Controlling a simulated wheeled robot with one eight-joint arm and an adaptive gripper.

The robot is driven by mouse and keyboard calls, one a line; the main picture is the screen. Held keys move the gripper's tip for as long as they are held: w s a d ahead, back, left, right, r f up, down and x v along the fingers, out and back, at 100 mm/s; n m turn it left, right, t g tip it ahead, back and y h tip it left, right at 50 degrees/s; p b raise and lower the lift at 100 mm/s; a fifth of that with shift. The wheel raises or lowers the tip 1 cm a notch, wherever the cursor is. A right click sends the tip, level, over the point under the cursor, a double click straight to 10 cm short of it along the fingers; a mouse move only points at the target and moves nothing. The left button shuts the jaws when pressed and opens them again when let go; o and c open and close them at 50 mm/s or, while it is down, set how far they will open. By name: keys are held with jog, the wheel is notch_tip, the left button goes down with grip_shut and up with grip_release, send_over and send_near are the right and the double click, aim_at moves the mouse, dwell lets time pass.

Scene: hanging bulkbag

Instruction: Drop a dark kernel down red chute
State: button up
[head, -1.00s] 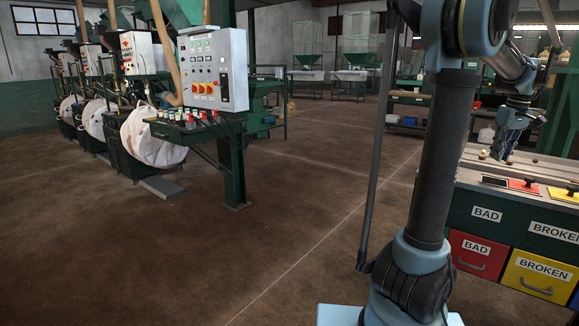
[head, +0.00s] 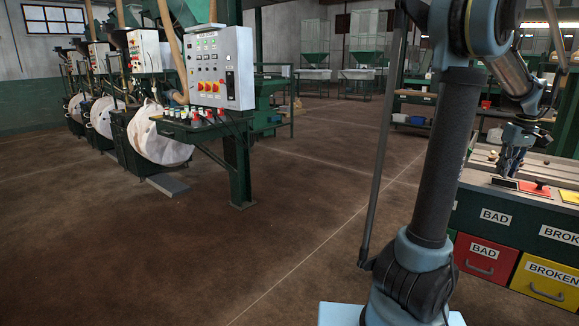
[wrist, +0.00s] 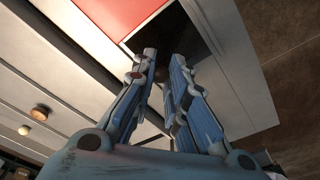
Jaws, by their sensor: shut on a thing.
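My gripper (head: 507,170) hangs above the dark opening (head: 504,184) beside the red lid (head: 534,188), over the bench section labelled BAD. In the wrist view my gripper (wrist: 164,58) points at the dark opening (wrist: 205,30), next to the red lid (wrist: 115,14). The fingers are close together, shut on a small dark kernel that is hard to make out between them against the black opening. The red BAD drawer (head: 483,260) is below.
A yellow lid (head: 569,197) and yellow BROKEN drawer (head: 546,280) are at right. A control panel (head: 220,67) stands left; open floor lies between.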

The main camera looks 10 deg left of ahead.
jog(key=o, duration=0.7)
jog(key=r, duration=0.4)
jog(key=s+r, duration=0.1)
jog(key=r, duration=0.6)
jog(key=shift+s+r, duration=0.15)
jog(key=shift+r, duration=0.25)
